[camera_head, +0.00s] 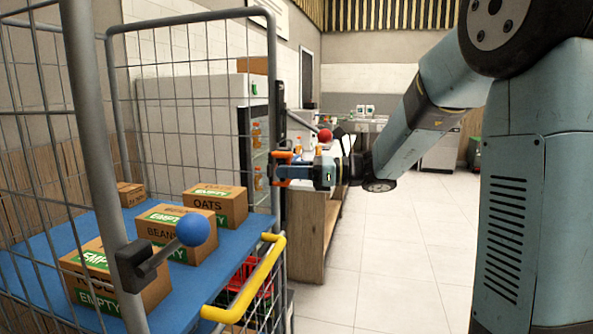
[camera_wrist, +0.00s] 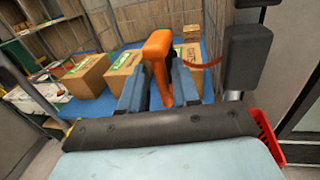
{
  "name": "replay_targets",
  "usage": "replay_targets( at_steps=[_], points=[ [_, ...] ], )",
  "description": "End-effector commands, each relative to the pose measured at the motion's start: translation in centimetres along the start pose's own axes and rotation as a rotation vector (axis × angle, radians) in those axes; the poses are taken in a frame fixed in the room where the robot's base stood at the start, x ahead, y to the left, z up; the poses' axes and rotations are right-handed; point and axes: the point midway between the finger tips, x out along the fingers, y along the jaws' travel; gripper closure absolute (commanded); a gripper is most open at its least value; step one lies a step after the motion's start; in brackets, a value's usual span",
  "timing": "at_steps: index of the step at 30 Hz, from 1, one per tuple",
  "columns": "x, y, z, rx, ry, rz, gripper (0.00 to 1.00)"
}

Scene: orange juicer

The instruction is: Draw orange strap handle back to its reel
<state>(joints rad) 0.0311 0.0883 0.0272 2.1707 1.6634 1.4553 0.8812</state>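The orange strap handle (camera_wrist: 158,56) stands between the two blue-grey fingers of my gripper (camera_wrist: 160,88) in the wrist view. The fingers are shut on it from both sides; its lower end is partly hidden by them. A short orange strap (camera_wrist: 203,65) runs in a slack curve from the handle to the dark reel housing (camera_wrist: 247,55) on the right. In the head view, my gripper (camera_head: 298,172) is at the cart's far right post, with the orange handle (camera_head: 283,156) at its tip.
The wire cage cart has a blue shelf (camera_head: 40,255) with several cardboard boxes (camera_head: 215,203). A yellow bar (camera_head: 250,285) and a blue ball-ended lever (camera_head: 192,230) are at its near side. A wooden counter (camera_head: 318,225) stands behind my gripper. The tiled floor (camera_head: 390,270) is clear.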

Motion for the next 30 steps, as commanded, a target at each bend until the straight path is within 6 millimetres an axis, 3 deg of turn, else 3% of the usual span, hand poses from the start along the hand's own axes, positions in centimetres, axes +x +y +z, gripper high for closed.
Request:
replay_targets(
  at_steps=[10,20,30],
  points=[
    [0.35,-0.01,0.0,0.0,0.0,-0.001,0.69],
    [0.32,0.0,0.01,0.0,0.0,-0.001,1.0],
    [0.3,0.0,0.01,0.0,0.0,-0.001,1.0]
  ],
)
